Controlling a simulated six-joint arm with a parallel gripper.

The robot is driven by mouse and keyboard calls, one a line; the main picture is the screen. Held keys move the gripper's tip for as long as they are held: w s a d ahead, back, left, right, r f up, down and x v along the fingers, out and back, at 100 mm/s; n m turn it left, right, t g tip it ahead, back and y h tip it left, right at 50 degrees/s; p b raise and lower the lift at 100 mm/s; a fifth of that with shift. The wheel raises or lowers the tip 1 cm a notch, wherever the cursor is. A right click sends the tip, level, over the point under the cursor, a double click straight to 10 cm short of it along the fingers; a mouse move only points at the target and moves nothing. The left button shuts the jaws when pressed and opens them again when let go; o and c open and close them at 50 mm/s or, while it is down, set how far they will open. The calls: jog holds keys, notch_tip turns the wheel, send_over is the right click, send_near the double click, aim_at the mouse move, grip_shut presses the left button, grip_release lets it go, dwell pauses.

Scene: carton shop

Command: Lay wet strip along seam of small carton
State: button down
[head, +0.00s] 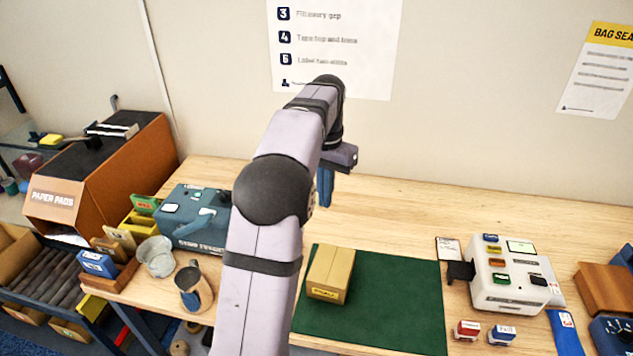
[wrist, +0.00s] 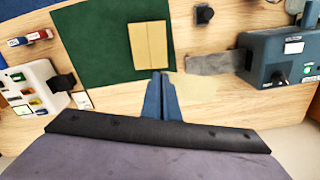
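The small carton (wrist: 150,45) is a closed tan box lying on the green mat (wrist: 90,45), with a seam line along its top. It also shows in the head view (head: 331,272). My gripper (wrist: 160,76) is above the table by the mat's edge, just short of the carton in the wrist view. Its blue fingers (head: 325,188) are together, high over the table. A pale tan patch (wrist: 198,88) lies right beside the fingertips in the wrist view. I cannot tell whether it is a strip or a mark on the table. No strip shows clearly between the fingers.
The blue-grey dispenser (head: 192,215) stands left of the mat, with a grey plate (wrist: 214,63) reaching out from it. A metal jug (head: 193,288) and a bowl (head: 156,256) are near it. A white machine (head: 510,277) stands right of the mat. Bare table lies behind the mat.

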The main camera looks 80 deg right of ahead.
jog(key=s+a+f+m, duration=0.1)
jog(key=a+f+m, duration=0.2)
jog(key=a, duration=0.1)
jog(key=m, duration=1.1)
send_over(323, 276)
notch_tip(323, 276, down, 8)
jog(key=shift+s+a+f+m, duration=0.1)
jog(key=shift+f+m, duration=0.05)
jog(key=shift+m, duration=0.65)
jog(key=shift+f, duration=0.15)
notch_tip(323, 276, down, 5)
jog(key=b, duration=0.4)
jog(key=shift+r, duration=0.2)
jog(key=shift+f+b, duration=0.55)
jog(key=shift+f, duration=0.25)
jog(key=shift+f, duration=0.15)
